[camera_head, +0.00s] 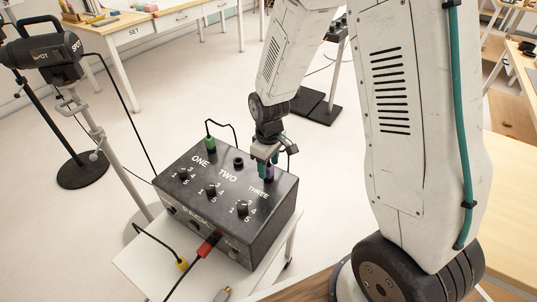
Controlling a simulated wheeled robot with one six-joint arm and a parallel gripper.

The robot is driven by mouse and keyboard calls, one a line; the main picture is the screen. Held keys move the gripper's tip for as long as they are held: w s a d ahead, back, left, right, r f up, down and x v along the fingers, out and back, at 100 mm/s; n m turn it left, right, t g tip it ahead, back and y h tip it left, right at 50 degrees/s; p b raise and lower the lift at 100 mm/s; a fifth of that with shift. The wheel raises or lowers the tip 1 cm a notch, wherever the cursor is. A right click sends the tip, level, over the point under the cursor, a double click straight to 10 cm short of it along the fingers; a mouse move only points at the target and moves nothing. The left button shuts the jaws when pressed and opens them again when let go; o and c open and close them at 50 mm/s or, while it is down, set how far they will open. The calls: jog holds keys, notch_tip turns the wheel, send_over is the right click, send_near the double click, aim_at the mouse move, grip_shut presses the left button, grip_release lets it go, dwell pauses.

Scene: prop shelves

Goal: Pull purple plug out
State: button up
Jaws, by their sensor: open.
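The purple plug (270,173) stands in the top of the black box (183,200), behind the label THREE. Only a small part of it shows. My gripper (267,169) points down at the plug with its teal fingers. One finger is just left of the plug and partly hides it. The jaws are open, and I cannot tell whether a finger touches the plug. A green plug (210,143) with a black cable stands by the label ONE. A dark round socket (238,162) by TWO has no plug.
The box stands on a small white table (137,262). A red plug (208,246) is at its front face. A yellow plug (182,264) and a grey connector (222,295) lie near the front. A spot lamp (42,52) on a stand is at the left.

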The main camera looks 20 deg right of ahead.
aim_at(269, 163)
jog(key=shift+f, duration=0.55)
grip_shut()
jog(key=shift+r, duration=0.55)
dwell(1.2)
jog(key=shift+r, duration=0.5)
jog(key=shift+r, duration=0.1)
jog(key=shift+r, duration=1.15)
jog(key=shift+r, duration=0.15)
